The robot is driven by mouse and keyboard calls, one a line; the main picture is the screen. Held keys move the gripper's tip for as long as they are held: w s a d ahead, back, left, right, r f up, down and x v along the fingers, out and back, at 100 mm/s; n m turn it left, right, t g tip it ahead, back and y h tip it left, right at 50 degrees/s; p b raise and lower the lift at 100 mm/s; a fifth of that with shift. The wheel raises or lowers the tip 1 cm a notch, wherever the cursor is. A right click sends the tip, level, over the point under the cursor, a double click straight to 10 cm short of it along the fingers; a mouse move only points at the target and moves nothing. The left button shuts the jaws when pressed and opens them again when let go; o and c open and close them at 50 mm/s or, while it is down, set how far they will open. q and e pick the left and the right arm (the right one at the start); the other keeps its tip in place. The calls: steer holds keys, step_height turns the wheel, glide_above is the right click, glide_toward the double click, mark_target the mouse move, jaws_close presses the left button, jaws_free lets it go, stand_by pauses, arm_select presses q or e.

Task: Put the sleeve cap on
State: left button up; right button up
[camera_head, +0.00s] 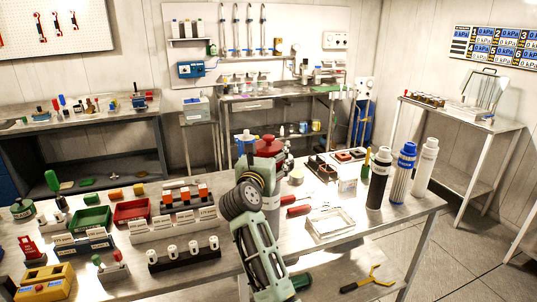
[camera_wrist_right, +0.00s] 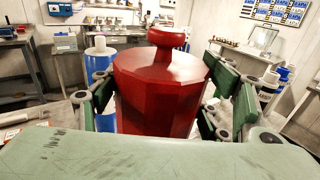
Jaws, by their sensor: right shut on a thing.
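The red sleeve cap (camera_head: 268,147), with a round knob on top, is upright between the fingers of my right gripper (camera_head: 266,163) over the middle of the table. In the right wrist view the cap (camera_wrist_right: 160,85) fills the centre, with green-grey fingers closed on both sides. A grey cylindrical body (camera_head: 271,203) shows below the cap, partly hidden by my right arm; I cannot tell whether the cap touches it. My left gripper is not in view.
Black, blue-capped and white cartridges (camera_head: 402,172) stand at the table's right. Green and red bins (camera_head: 132,211) and a black rack (camera_head: 184,256) stand at left. A blue-and-white bottle (camera_head: 245,143) is just behind the cap.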

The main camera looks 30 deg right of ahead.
steer(key=shift+f, duration=0.3)
steer(key=o, duration=1.2)
steer(key=shift+r, duration=0.1)
steer(key=v, duration=0.7)
steer(key=shift+s+a, duration=0.2)
